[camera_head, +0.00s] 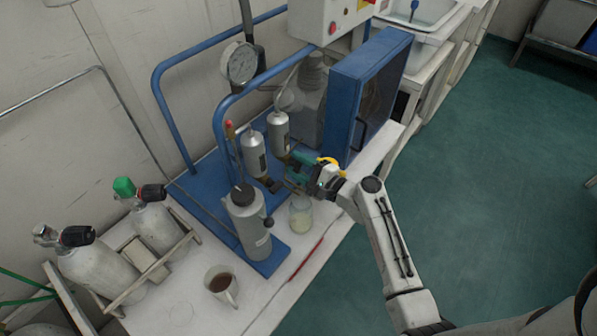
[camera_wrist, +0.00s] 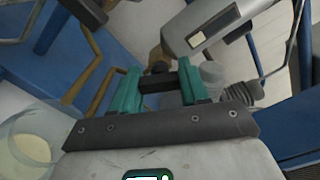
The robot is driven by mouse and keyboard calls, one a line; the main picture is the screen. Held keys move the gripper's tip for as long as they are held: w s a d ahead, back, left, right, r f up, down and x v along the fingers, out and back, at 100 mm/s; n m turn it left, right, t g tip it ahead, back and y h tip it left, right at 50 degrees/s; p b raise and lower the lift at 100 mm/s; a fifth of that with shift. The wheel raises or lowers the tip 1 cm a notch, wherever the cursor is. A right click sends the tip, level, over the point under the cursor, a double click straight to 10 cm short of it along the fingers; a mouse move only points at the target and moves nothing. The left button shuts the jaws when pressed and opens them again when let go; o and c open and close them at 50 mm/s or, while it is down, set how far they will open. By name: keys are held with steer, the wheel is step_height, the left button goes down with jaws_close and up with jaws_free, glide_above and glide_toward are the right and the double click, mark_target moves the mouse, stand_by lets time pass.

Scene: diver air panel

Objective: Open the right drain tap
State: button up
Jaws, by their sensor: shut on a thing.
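Two silver filter cylinders stand side by side on the blue panel, the left one (camera_head: 254,152) and the right one (camera_head: 278,132). A brass and dark tap (camera_head: 269,184) shows under the left cylinder. My gripper (camera_head: 298,170), with green fingers, is at the lower end of the right cylinder and hides most of the right drain tap in the head view. In the wrist view, my gripper (camera_wrist: 160,86) is shut on the dark tap handle (camera_wrist: 157,80). A brass fitting (camera_wrist: 158,60) shows just beyond the handle, beside the silver cylinder (camera_wrist: 215,25).
A glass jar with pale liquid (camera_head: 301,216) stands just below my gripper. A grey bottle (camera_head: 247,222) stands to its left, and a mug (camera_head: 221,285) is nearer. Blue tube rails (camera_head: 222,130) and a blue box (camera_head: 362,95) flank the cylinders. The floor at right is clear.

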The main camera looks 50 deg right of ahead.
steer(key=shift+f+n+b, duration=0.15)
steer(key=shift+n+b, duration=1.3)
steer(key=shift+n, duration=0.25)
steer(key=o, duration=1.1)
steer(key=shift+c, duration=0.2)
steer(key=shift+s, duration=0.1)
steer(key=s, duration=1)
steer(key=shift+s+d+b, duration=0.15)
steer(key=shift+s+b, duration=0.2)
steer(key=shift+b, duration=0.05)
